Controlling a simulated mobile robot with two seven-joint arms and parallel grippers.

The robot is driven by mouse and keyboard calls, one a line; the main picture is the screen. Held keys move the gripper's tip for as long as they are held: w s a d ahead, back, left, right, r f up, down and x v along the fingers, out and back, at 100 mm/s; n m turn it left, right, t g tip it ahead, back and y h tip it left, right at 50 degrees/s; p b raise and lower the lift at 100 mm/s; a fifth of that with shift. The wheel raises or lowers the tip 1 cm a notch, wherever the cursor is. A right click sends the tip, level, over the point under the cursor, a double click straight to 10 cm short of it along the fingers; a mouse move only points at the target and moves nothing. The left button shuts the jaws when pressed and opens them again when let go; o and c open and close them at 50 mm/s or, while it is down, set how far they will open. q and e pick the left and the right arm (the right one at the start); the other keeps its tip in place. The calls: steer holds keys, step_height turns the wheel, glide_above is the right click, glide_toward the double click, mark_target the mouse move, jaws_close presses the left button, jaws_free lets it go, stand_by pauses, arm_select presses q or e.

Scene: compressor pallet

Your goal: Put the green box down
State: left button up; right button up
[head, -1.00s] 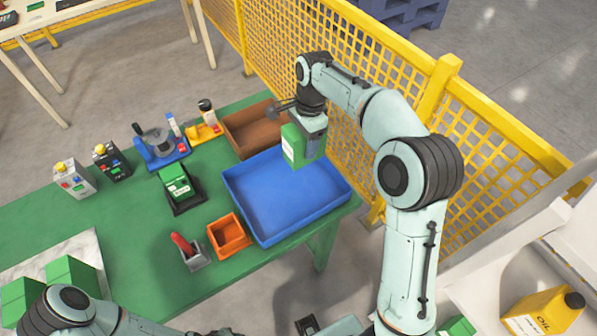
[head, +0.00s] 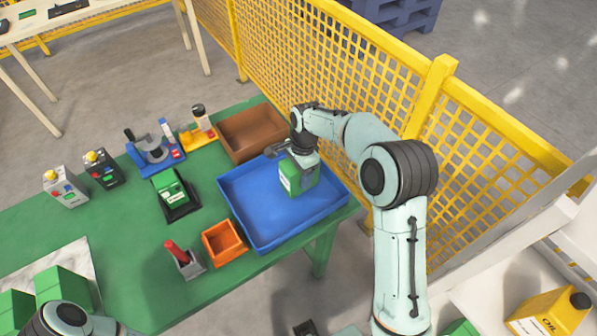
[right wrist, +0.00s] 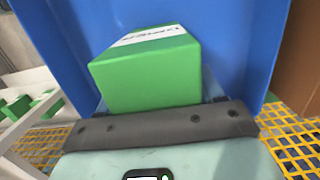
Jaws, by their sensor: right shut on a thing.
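A green box (head: 297,179) with a white label is at the blue tray (head: 262,238), over its right half. My right gripper (head: 303,163) is shut on the box from above. In the right wrist view the green box (right wrist: 150,75) fills the middle, with the blue tray (right wrist: 225,40) behind it. I cannot tell whether the box's underside touches the tray floor. My left arm shows at the bottom left of the head view; its gripper is out of the picture.
A brown tray (head: 250,133) stands behind the blue one, and an orange bin (head: 224,242) is at its left. A green device on a black base (head: 174,194) is further left. The yellow mesh fence (head: 390,95) runs close behind the table. The blue tray's left part is clear.

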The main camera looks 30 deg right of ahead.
steer(key=o, duration=1.2)
steer(key=shift+f, duration=0.15)
steer(key=shift+o, duration=0.2)
steer(key=r, duration=0.4)
steer(key=d+r+p, duration=0.1)
steer(key=r, duration=0.7)
steer(key=shift+d+r+p, duration=0.15)
steer(key=shift+d+p, duration=0.05)
steer(key=shift+p, duration=0.1)
arm_select(q)
steer(key=shift+w+r, duration=0.3)
steer(key=shift+r, duration=0.2)
steer(key=shift+w+r, duration=0.25)
steer(key=shift+r, duration=0.25)
steer(key=shift+s, duration=0.1)
